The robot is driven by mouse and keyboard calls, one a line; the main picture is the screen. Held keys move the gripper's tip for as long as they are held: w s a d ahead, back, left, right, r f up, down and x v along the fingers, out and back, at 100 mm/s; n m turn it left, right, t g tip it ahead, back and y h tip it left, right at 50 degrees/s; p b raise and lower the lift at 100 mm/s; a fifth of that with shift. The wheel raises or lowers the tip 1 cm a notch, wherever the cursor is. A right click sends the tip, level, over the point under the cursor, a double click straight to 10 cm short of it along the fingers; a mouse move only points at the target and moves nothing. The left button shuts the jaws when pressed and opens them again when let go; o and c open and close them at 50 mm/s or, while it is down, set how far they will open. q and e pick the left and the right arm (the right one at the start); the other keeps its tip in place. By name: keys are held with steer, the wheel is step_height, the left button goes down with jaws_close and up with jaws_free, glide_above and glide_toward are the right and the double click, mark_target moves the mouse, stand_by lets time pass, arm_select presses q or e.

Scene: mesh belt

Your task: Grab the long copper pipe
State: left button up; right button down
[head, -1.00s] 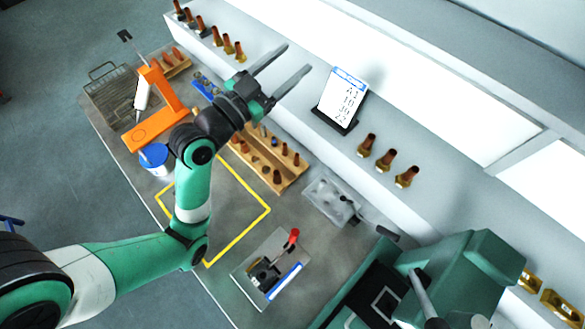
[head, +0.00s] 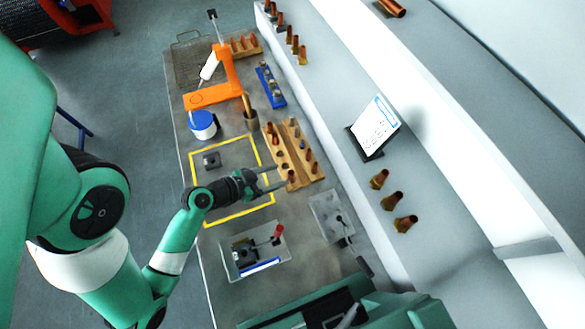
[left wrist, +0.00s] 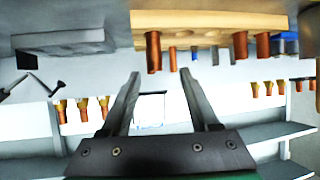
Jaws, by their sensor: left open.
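A wooden rack (head: 305,178) on the bench holds several upright copper pipes of differing length. One copper pipe (head: 291,175) stands near the rack's front end, beside my left fingertips. My left gripper (head: 284,177) is open and empty, its fingers reaching to the rack's edge. In the left wrist view, the rack (left wrist: 210,20) is at the top, and a long-looking copper pipe (left wrist: 153,52) stands just beyond the open fingertips (left wrist: 160,76), apart from them as far as I can tell. Other copper pipes (left wrist: 241,45) are to its right. My right gripper is not in view.
A shelf ledge with brass-and-copper fittings (head: 392,201) rises to the right.

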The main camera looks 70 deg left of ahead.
arm_select(q)
steer(key=x, duration=0.3)
steer(key=shift+w, duration=0.35)
steer(key=x, duration=0.5)
steer(key=shift+w+d+f, duration=0.15)
steer(key=shift+d+f, duration=0.05)
steer(key=shift+d, duration=0.05)
jaws_close()
